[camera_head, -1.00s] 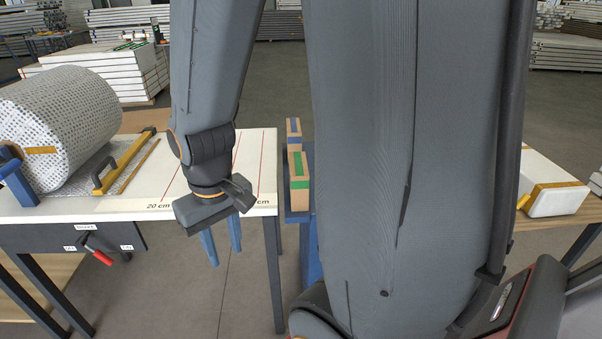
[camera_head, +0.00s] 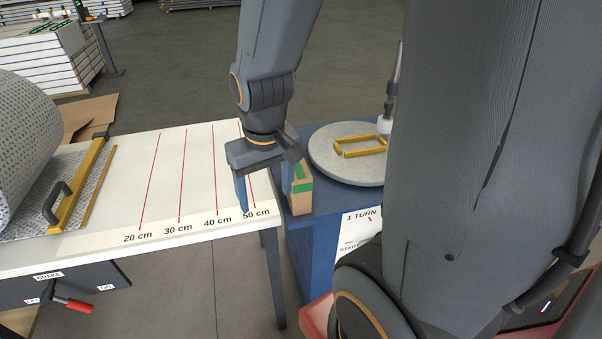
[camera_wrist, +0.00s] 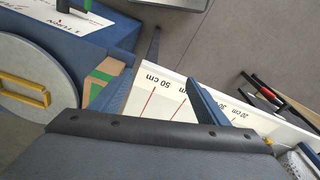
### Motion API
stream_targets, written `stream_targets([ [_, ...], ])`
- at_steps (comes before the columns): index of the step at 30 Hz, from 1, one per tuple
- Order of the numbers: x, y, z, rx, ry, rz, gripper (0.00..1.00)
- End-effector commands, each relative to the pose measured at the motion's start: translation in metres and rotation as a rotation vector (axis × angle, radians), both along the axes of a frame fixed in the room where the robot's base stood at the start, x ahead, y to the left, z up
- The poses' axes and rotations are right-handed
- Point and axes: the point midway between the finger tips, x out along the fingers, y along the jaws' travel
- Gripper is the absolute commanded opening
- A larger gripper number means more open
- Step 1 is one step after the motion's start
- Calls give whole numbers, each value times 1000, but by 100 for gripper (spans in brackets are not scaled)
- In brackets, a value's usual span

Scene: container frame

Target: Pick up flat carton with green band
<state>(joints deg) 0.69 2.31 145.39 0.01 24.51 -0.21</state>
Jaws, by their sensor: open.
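A tan carton with a green band (camera_head: 303,190) stands on the blue stand, close to the table's right end. My gripper (camera_head: 265,197) hangs just left of it, pointing down, with its blue fingers apart and nothing between them that I can make out. My arm and gripper partly cover the carton in the head view. In the wrist view the carton (camera_wrist: 104,76) shows at the upper left, beside one blue finger. The other finger is right of centre there.
The white table (camera_head: 160,180) with red centimetre marks lies left. The blue stand (camera_head: 330,207) carries a grey turntable (camera_head: 330,160) with a yellow handle. A patterned roll (camera_head: 28,140) and a yellow bar tool (camera_head: 78,190) are at far left.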

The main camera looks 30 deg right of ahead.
Motion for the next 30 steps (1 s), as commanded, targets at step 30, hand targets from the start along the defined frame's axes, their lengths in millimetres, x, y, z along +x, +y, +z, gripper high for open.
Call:
stream_targets([
  [30, 132, -153, -48, 21, 138, -272, 69],
])
